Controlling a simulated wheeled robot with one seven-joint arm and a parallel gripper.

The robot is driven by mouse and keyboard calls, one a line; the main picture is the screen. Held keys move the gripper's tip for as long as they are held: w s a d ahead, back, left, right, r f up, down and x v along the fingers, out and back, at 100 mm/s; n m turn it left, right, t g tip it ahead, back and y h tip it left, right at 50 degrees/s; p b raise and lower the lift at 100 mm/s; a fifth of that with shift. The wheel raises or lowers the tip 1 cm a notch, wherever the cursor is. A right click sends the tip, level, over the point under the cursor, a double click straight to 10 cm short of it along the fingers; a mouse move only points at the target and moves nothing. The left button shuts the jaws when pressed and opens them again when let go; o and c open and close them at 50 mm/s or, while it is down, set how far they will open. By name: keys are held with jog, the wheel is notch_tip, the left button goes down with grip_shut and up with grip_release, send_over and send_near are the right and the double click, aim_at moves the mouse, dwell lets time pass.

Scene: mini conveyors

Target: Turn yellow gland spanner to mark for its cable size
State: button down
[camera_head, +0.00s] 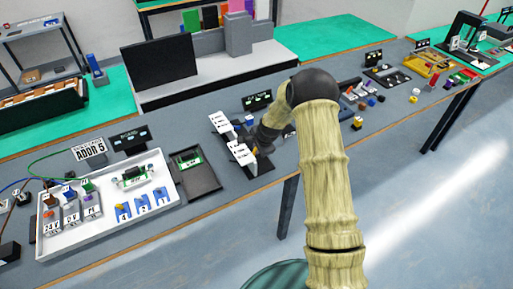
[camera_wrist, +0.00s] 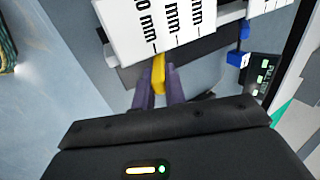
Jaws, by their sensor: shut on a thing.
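The yellow gland spanner (camera_wrist: 159,72) shows in the wrist view as a short yellow bar between the two dark purple fingers of my gripper (camera_wrist: 158,93). The fingers are shut on it. Its upper end lies close to the lower edge of a white mark plate (camera_wrist: 130,28), near a tick under a label ending in "0 mm". Two more "mm" labels with ticks stand to the right, their numbers cut off.
A small black display (camera_head: 257,100) stands behind the plates; it also shows at the right of the wrist view (camera_wrist: 262,78), beside a blue part (camera_wrist: 239,58). A dark tray (camera_head: 200,188) and a white tray (camera_head: 107,236) lie to the left. Several small parts lie to the right.

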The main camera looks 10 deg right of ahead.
jog(key=shift+s+f, duration=0.1)
jog(key=c, duration=1.4)
grip_release()
jog(key=shift+c, duration=0.2)
jog(key=shift+r, duration=0.2)
jog(key=b+v, duration=0.3)
jog(key=v, duration=1.4)
jog(key=shift+s, duration=0.15)
jog(key=s+d+n+g+h, duration=0.1)
jog(key=s+n+g, duration=0.1)
jog(key=s+n, duration=1.2)
jog(key=s, duration=1.1)
jog(key=shift+s+r+h, duration=0.25)
jog(key=shift+r+h, duration=0.05)
jog(key=shift+h, duration=0.1)
